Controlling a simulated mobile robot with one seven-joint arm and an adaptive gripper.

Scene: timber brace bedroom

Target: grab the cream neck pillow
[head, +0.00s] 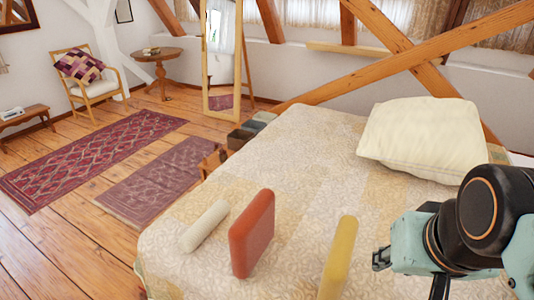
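A small cream roll-shaped pillow (205,226), which looks like the neck pillow, lies at the left front of the bed, near its edge. A larger plump cream pillow (423,138) lies at the bed's far right. My arm comes in from the right edge, over the front right of the bed. The end of my gripper (440,288) shows only in part at the bottom edge, and its fingertips are not clear. It is well to the right of the cream roll and apart from it.
A red-brown cushion (252,233) stands on edge just right of the roll. A yellow cushion (338,258) stands between it and my arm. The bed (290,160) is clear behind them. Two rugs (92,155) (160,180) lie on the floor at left.

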